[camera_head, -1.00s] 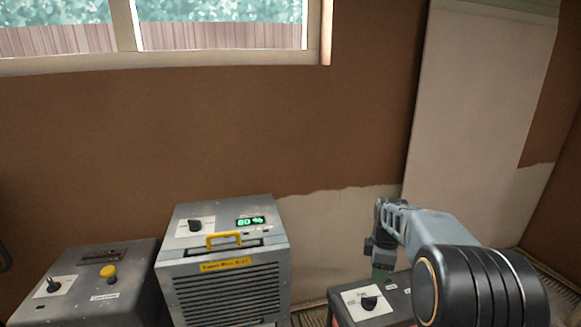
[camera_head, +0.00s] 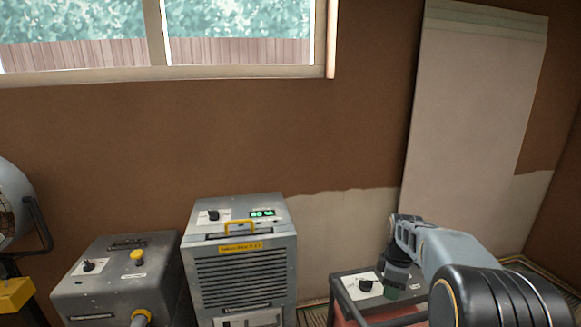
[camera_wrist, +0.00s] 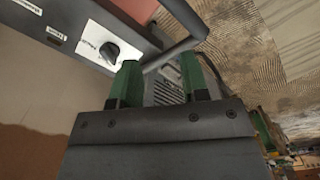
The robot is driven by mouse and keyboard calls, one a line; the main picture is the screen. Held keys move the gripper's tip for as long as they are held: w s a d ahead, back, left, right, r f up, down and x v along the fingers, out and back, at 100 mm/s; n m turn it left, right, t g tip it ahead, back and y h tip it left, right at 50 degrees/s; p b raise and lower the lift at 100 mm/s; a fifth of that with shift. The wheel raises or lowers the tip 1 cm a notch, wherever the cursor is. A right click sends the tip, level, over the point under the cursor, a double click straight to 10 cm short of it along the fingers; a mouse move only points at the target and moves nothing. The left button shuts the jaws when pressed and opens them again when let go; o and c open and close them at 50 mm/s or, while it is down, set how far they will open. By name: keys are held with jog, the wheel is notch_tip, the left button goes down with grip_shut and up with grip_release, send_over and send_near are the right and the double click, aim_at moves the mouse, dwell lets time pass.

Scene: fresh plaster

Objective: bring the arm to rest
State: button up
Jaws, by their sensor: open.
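My gripper (camera_wrist: 160,82) shows in the wrist view with two green fingers apart and nothing between them. In the head view my gripper (camera_head: 404,290) hangs at the end of the bent arm at the lower right, over or in front of a dark unit with a red body (camera_head: 350,285). A black knob on a white plate sits on that unit's top, and the knob (camera_wrist: 110,52) also shows in the wrist view, up and left of the fingers. Whether the gripper touches the unit's bar cannot be told.
A grey dehumidifier-like box (camera_head: 240,275) with a green display stands at the middle. A darker grey box (camera_head: 115,275) with a yellow button stands left of it, and a fan (camera_head: 15,205) is at the far left. A pale board (camera_head: 470,120) stands against the wall.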

jog(key=s+m, duration=0.1)
jog(key=m, duration=0.1)
jog(key=s+a+f+m, duration=0.1)
jog(key=s+m, duration=0.1)
jog(key=m, duration=0.1)
jog(key=shift+s+a+f+m, duration=0.15)
jog(key=shift+m, duration=0.15)
jog(key=s+a+r+m+t+p, duration=0.1)
jog(key=s+a+r+m+p, duration=0.2)
jog(key=s+r, duration=0.3)
jog(key=s+a+r+m+t+p, duration=0.2)
jog(key=s+a+r+m+p, duration=0.2)
jog(key=s, duration=0.5)
jog(key=shift+s+a+r+t, duration=0.35)
jog(key=shift+a+r, duration=0.55)
jog(key=shift+a, duration=0.2)
jog(key=shift+d, duration=0.15)
